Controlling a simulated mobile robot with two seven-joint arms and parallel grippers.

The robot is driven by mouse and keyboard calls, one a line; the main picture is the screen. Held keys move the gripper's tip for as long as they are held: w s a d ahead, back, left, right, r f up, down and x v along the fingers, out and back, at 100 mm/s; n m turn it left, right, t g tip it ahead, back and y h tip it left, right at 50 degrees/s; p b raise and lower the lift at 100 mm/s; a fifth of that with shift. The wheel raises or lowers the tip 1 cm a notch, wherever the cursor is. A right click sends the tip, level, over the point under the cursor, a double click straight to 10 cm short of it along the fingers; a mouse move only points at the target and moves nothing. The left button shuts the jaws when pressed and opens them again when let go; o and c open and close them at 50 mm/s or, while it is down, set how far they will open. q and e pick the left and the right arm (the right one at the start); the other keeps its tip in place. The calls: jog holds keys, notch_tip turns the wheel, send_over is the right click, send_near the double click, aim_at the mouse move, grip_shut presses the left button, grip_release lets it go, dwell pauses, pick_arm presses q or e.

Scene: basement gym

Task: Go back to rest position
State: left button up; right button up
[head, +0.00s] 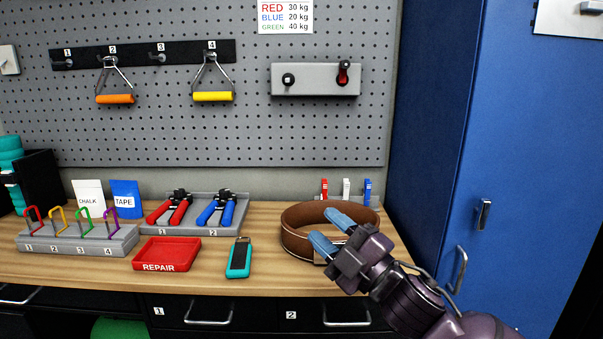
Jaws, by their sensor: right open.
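My right gripper (331,230) reaches in from the lower right with its two blue fingertips apart. It is over the front right of a brown leather belt (296,243), which lies coiled in a ring on the wooden workbench (90,270). Nothing shows between the fingers. The gripper body hides part of the belt's front right side, and I cannot tell whether the fingers touch the belt. My left gripper is not in view.
A red REPAIR tray (167,255), a teal device (239,258), numbered grey holders (80,243) and hand grips (216,209) stand on the bench. A pegboard (200,130) with hooked handles rises behind. A blue locker (530,150) stands close on the right.

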jog(key=s+d+f+m+h, duration=0.3)
jog(key=d+f+m+h, duration=0.4)
jog(key=f, duration=0.5)
jog(key=s+d+f+m+h, duration=0.2)
jog(key=d+f+m+h, duration=0.4)
jog(key=f+m, duration=0.4)
jog(key=s+d+f+m+g+h, duration=0.1)
jog(key=s+d+f, duration=0.2)
jog(key=s+f, duration=0.3)
jog(key=s+d+f+m+g+h, duration=0.1)
jog(key=s+d+f+m, duration=0.1)
jog(key=s+f, duration=0.4)
jog(key=s+d+f+m+g+h+p, duration=0.1)
jog(key=s+d+f, duration=0.4)
jog(key=s, duration=0.5)
jog(key=shift+s+f+m+g, duration=0.35)
jog(key=shift+f+g, duration=0.25)
jog(key=shift+f, duration=0.2)
jog(key=shift+a, duration=0.1)
